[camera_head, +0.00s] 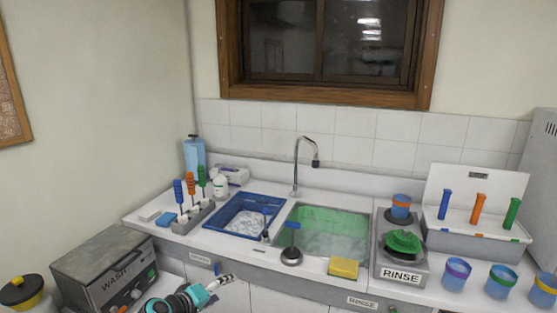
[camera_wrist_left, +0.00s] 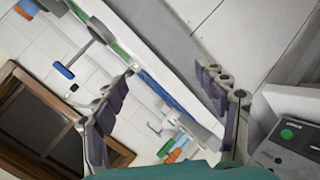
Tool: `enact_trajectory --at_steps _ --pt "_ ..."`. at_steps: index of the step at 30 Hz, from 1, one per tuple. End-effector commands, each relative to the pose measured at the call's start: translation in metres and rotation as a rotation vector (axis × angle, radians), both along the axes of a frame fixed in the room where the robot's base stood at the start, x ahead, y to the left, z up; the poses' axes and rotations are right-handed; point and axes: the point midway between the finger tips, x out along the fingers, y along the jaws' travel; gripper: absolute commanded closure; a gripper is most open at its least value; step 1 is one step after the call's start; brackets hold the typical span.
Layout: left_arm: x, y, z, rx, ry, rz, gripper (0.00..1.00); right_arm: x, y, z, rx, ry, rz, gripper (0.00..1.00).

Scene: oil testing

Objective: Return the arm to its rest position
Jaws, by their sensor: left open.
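My left gripper (camera_head: 221,283) shows at the bottom of the head view, left of the middle, in front of the counter and to the right of the WASH box. Its arm, teal and black, comes in from the bottom edge. In the left wrist view, my left gripper (camera_wrist_left: 167,68) has its two grey fingers spread wide apart with nothing between them. The right gripper is not in view.
The grey WASH box (camera_head: 106,270) stands close to the left of my arm. Beyond lies the counter with a blue basin (camera_head: 212,231), a green-tinted sink (camera_head: 345,221), a yellow sponge (camera_head: 344,267) and the RINSE unit (camera_head: 402,276). Coloured cups stand at right.

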Motion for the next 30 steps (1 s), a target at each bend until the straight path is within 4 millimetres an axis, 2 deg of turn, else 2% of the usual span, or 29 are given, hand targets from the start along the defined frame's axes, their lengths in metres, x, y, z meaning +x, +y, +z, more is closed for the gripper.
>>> enact_trajectory --at_steps 1,6,13,24,30 --pt "-0.015 -0.007 0.006 0.043 0.013 -0.019 0.28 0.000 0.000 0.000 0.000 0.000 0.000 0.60" --pt "-0.062 -0.018 0.016 0.194 0.057 -0.072 0.28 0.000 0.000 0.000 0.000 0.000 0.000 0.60" --pt "-0.131 -0.024 0.019 0.399 0.109 -0.140 0.28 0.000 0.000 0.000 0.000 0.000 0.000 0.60" --pt "-0.238 -0.006 0.006 0.729 0.182 -0.232 0.28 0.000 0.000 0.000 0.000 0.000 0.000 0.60" --pt "-0.270 0.006 -0.003 0.845 0.202 -0.257 0.28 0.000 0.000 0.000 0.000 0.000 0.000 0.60"
